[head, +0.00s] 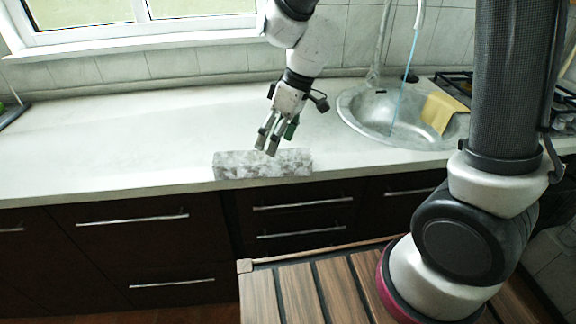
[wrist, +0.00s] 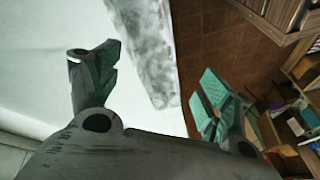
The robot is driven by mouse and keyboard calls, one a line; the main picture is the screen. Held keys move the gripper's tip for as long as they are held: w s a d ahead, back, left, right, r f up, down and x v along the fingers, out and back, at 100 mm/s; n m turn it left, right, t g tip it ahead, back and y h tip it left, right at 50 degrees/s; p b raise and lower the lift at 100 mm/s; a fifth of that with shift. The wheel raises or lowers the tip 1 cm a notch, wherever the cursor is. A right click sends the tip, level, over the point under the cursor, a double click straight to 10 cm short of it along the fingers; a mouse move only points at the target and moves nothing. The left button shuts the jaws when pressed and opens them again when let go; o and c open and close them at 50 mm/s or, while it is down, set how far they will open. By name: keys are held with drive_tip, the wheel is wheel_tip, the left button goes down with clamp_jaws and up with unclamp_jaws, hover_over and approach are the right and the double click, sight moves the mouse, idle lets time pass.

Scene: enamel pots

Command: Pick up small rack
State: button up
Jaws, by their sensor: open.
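The small rack appears as a long, low block with mottled grey and white sides (head: 262,164). It lies along the front edge of the pale counter. In the wrist view the rack (wrist: 150,45) runs from the top edge down to an end that shows between my fingers. My gripper (head: 268,145) is open, pointing down at the rack's far side near its middle. Its fingers with green pads also show in the wrist view (wrist: 155,85), spread to either side of the rack's end. I cannot tell whether a finger touches the rack. Nothing is held.
The counter (head: 110,140) is clear to the left of the rack. A round sink (head: 365,112) with a yellow cloth (head: 442,110) is at the right, with a stove (head: 455,84) beyond it. Dark drawers with bar handles (head: 303,203) are below the counter edge.

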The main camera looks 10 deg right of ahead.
sight(263, 160)
drive_tip(key=n, duration=0.5)
drive_tip(key=shift+w+f+n+t+y, duration=0.15)
drive_tip(key=shift+w+n+t+y, duration=0.05)
drive_tip(key=shift+n+t+y, duration=0.1)
drive_tip(key=x, duration=0.7)
drive_tip(key=shift+w+a+f, duration=0.1)
drive_tip(key=shift+a+f, duration=0.1)
drive_tip(key=shift+a, duration=0.2)
drive_tip(key=c, duration=1.2)
